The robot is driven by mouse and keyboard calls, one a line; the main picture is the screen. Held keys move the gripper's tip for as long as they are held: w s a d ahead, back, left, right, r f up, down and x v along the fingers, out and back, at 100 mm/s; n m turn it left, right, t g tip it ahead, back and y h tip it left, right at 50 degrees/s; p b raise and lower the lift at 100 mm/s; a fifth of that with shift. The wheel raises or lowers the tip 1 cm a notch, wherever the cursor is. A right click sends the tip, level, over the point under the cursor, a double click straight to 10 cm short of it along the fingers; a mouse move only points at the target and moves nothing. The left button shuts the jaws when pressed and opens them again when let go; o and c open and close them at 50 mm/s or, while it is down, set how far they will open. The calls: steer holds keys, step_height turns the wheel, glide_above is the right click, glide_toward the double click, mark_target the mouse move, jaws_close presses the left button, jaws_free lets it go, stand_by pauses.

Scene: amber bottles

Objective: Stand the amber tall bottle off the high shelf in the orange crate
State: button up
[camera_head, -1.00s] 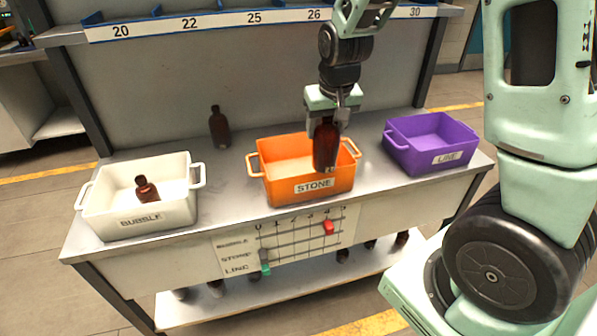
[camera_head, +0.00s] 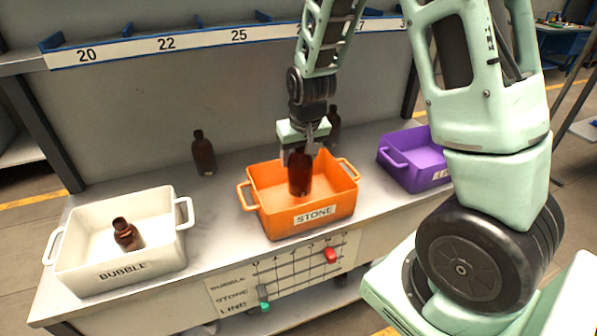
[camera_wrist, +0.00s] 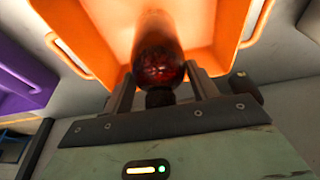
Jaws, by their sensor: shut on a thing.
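An amber tall bottle (camera_head: 300,172) hangs upright in my gripper (camera_head: 300,150), which is shut on its upper part. The bottle is over and partly inside the orange crate (camera_head: 318,217), labelled STONE. The wrist view shows the bottle (camera_wrist: 158,60) between the fingers of my gripper (camera_wrist: 162,88), with the orange crate (camera_wrist: 95,25) beyond it. I cannot tell whether the bottle's base touches the crate floor.
A white crate (camera_head: 140,268) labelled BUBBLE at left holds an amber bottle (camera_head: 126,234). A purple crate (camera_head: 425,172) stands at right. Amber bottles stand behind on the bench, one at left (camera_head: 203,153) and one behind my gripper (camera_head: 334,125). A shelf edge (camera_head: 200,43) runs above.

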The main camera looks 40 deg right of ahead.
mark_target(299, 169)
steer(key=shift+f, duration=2.15)
steer(key=shift+f, duration=0.1)
steer(key=o, duration=1.4)
steer(key=v, duration=1.2)
steer(key=shift+a+p, duration=0.1)
steer(key=shift+p, duration=0.25)
steer(key=s+a+r+n+y, duration=0.1)
steer(key=s+a+n, duration=0.25)
steer(key=a, duration=0.65)
steer(key=s+a+n+g, duration=0.1)
steer(key=s+a+n, duration=0.1)
steer(key=s+a, duration=0.2)
steer(key=s+a+r+n+g, duration=0.1)
steer(key=s+a+n, duration=0.2)
steer(key=s+a, duration=0.2)
steer(key=s+a+n, duration=0.2)
steer(key=s+a, duration=0.2)
steer(key=s, duration=0.5)
steer(key=shift+a+r+n+g, duration=0.2)
steer(key=shift+a+n+g, duration=0.1)
steer(key=shift+g, duration=0.1)
